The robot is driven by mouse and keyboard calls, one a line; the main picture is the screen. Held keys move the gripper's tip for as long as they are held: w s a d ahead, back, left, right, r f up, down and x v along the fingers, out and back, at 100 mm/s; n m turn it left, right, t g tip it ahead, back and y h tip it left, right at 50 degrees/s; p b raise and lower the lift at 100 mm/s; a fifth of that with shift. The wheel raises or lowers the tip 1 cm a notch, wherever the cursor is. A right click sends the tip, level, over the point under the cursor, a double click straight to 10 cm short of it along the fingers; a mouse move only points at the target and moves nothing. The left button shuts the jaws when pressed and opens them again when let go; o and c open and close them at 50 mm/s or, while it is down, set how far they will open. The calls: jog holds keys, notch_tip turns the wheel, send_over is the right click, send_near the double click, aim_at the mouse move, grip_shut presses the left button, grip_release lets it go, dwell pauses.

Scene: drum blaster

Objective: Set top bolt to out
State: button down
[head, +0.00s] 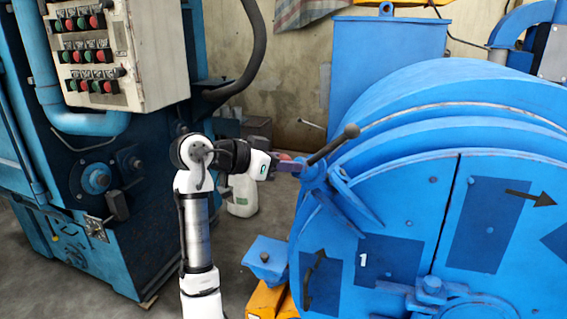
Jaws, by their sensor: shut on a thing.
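The top bolt (333,146) is a dark lever with a round black knob, at the upper left edge of the blue drum machine. It slants up to the right from a blue bracket (313,177). My gripper (298,165) reaches in from the left, at the lower left end of the lever. It is shut on the bolt there, though the fingertips are small and partly merged with the bracket, so the exact contact is hard to see.
The blue drum (400,215) fills the right side. A blue machine with a button panel (92,55) stands at the left. A white jug (243,195) is on the floor behind my arm. A yellow block (268,300) lies low beside the drum.

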jog(key=shift+w+a+r+g, duration=0.25)
jog(key=shift+w+a+g, duration=0.05)
jog(key=shift+w+g, duration=0.15)
jog(key=c, duration=1)
grip_release()
jog(key=shift+f, duration=0.1)
jog(key=b+v, duration=0.4)
jog(key=v, duration=0.9)
jog(key=shift+s+a, duration=0.2)
jog(key=shift+a, duration=0.1)
